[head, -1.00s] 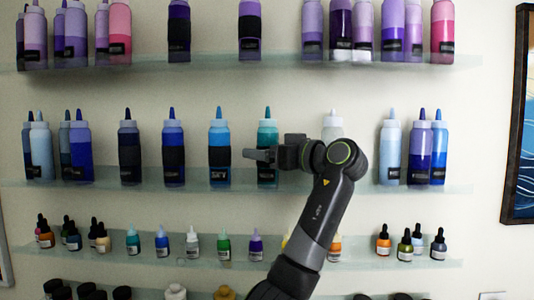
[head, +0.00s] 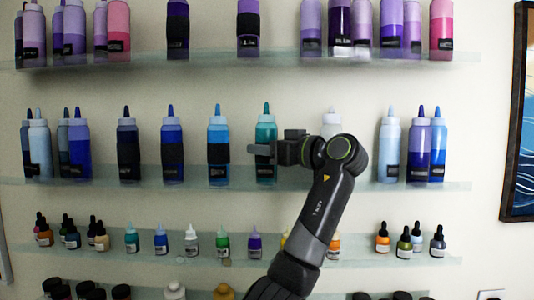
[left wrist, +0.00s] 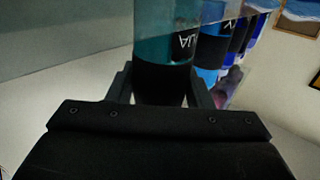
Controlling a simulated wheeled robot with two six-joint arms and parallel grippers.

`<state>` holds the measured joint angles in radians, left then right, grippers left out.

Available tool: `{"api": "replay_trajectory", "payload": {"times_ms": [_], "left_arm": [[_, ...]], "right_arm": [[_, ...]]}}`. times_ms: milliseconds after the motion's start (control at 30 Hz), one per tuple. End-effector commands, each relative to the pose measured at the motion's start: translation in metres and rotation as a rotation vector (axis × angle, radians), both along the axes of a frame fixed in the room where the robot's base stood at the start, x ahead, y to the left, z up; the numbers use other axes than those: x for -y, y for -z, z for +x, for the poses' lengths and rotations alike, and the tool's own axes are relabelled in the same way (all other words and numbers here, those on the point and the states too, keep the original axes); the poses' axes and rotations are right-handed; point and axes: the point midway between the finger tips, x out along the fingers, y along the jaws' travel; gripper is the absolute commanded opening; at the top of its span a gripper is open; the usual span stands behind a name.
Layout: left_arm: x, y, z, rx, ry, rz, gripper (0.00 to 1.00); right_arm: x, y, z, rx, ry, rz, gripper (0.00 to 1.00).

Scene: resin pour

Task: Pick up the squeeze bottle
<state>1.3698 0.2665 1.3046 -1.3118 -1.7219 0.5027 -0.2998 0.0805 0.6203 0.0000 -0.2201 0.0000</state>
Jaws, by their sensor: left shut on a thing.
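The teal squeeze bottle (head: 266,133), with a pointed teal tip and a black band, stands upright on the middle glass shelf (head: 350,185). My left gripper (head: 262,150) reaches it from the right and is shut on its middle. In the left wrist view the bottle (left wrist: 165,45) sits between the two fingers (left wrist: 163,92), and its black band shows there. Its base appears to be at shelf level. My right gripper is not in view.
A bright blue bottle (head: 218,140) stands just left of the teal one. A whitish bottle (head: 331,122) is partly hidden behind my arm. Small dropper bottles (head: 254,243) line the shelf below. Purple bottles (head: 248,25) stand on the shelf above. A framed picture (head: 521,120) hangs at right.

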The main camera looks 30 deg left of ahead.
Motion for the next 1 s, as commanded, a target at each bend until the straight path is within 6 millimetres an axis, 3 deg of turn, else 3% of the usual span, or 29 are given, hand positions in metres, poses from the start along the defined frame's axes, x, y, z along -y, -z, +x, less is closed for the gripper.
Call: {"api": "replay_trajectory", "payload": {"times_ms": [100, 567, 767, 1000], "left_arm": [[0.001, -0.003, -0.003, 0.003, 0.0, 0.001, 0.18], [0.001, -0.069, -0.004, 0.003, -0.001, 0.001, 0.18], [0.027, -0.061, -0.043, 0.008, 0.004, 0.002, 0.18], [0.064, -0.06, -0.104, 0.009, 0.005, 0.001, 0.18]], "right_arm": [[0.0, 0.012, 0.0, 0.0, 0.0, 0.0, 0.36], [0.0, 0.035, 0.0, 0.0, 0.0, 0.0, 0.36], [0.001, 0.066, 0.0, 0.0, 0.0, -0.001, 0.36], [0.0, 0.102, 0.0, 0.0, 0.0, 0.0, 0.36]]}}
